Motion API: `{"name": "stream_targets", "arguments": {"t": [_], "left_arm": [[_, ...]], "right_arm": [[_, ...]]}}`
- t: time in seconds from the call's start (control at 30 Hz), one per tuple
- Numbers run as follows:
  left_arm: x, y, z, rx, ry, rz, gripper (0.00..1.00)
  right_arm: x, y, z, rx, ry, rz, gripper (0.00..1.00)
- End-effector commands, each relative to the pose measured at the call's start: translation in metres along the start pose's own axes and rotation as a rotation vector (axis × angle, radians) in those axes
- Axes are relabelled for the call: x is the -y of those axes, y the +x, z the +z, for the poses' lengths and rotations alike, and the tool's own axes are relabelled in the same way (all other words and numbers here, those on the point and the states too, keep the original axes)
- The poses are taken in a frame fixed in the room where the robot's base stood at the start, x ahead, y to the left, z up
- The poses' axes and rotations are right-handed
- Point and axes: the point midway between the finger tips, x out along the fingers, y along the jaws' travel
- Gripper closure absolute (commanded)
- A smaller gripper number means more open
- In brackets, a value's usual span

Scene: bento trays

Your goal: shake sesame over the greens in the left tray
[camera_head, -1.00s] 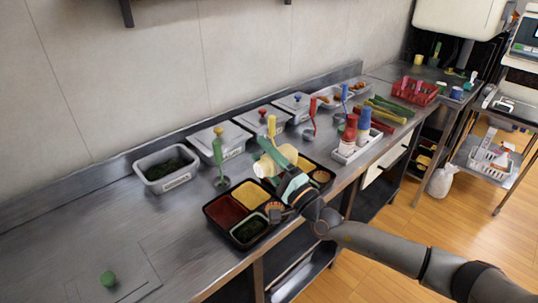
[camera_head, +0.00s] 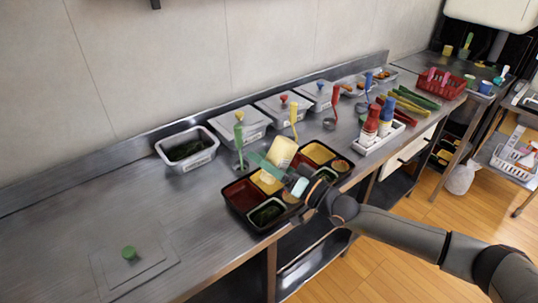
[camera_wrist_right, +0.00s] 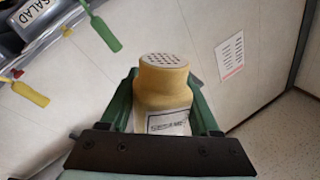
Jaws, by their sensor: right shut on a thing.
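A pale yellow sesame shaker (camera_head: 283,151) is held by my right gripper (camera_head: 273,165) above the black trays. In the right wrist view the shaker (camera_wrist_right: 166,85) sits between the green fingers, its holed top showing and a white label on its side. The left tray (camera_head: 238,217) is a black tray with red, yellow and dark green compartments. The greens (camera_head: 265,213) lie in its front compartment. The shaker is over the tray's back edge, not directly above the greens. My left gripper is not in view.
The right tray (camera_head: 345,153) stands beside the left one, partly behind my wrist. A metal tub of greens (camera_head: 189,150), lidded tubs (camera_head: 240,122) and upright coloured utensils line the back. A white caddy (camera_head: 380,138) holds bottles. The counter at left is clear except a green-knobbed lid (camera_head: 129,253).

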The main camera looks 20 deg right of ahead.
Motion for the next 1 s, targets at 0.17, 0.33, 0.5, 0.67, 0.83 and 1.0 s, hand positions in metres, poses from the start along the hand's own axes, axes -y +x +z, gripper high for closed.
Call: {"name": "stream_targets", "arguments": {"t": [0.17,0.33,0.5,0.67,0.83,1.0], "left_arm": [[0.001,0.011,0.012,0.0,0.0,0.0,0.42],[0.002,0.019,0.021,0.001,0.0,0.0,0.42],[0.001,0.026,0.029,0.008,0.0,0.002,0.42],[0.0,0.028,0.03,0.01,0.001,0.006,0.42],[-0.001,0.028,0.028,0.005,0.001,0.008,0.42],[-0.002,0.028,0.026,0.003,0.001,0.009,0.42]], "right_arm": [[-0.006,-0.002,0.013,0.021,-0.066,0.0,0.48],[-0.011,-0.004,0.021,0.021,-0.063,0.0,0.48],[-0.015,-0.005,0.026,0.02,-0.062,0.0,0.48],[-0.016,-0.006,0.028,0.02,-0.061,0.0,0.48],[-0.016,-0.006,0.028,0.02,-0.061,0.0,0.48],[-0.016,-0.006,0.028,0.02,-0.06,0.0,0.48]]}}
